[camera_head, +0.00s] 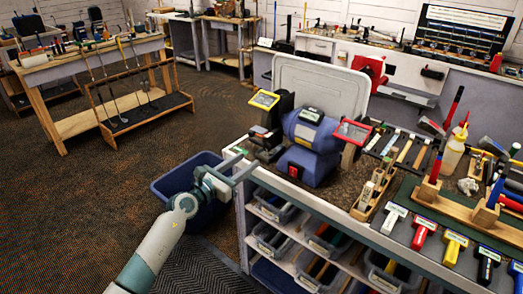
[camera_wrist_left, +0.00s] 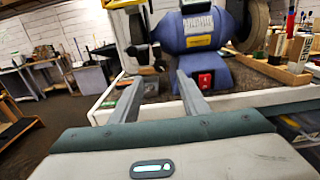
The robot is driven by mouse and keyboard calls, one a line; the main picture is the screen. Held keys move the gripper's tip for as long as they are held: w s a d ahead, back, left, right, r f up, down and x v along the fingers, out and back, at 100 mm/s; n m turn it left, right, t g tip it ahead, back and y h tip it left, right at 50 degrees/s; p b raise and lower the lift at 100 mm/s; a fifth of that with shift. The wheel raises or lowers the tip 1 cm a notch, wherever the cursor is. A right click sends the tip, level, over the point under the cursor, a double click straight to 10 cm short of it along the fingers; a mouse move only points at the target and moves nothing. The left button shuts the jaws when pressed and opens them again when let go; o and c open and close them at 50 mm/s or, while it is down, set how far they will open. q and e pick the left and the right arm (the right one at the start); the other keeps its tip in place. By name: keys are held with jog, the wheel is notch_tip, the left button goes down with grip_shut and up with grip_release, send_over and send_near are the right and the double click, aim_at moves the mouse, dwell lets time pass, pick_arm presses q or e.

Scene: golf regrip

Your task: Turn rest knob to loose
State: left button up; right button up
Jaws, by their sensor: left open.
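A blue bench grinder (camera_head: 312,135) stands on the bench, with a yellow-framed shield at its left wheel and a red-framed shield at its right wheel. Dark parts of the left tool rest (camera_head: 264,140) sit below the left shield; I cannot tell for certain which part is the knob. In the left wrist view a dark knob-like part (camera_wrist_left: 146,60) shows left of the grinder body (camera_wrist_left: 197,30). My left gripper (camera_head: 246,161) is open and empty at the bench's left edge, short of the rest. Its fingers (camera_wrist_left: 158,82) point toward the grinder, either side of the dark part. My right gripper is out of view.
A blue bin (camera_head: 170,184) stands on the floor under my left arm. A red switch (camera_wrist_left: 206,81) is on the grinder's front. Open floor lies to the left.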

aim_at(266, 147)
pick_arm(q)
jog(key=b+x, duration=0.1)
jog(key=x, duration=0.7)
jog(key=shift+w+d, duration=0.2)
jog(key=shift+w, duration=0.15)
jog(key=shift+c, duration=0.2)
jog(key=c, duration=1)
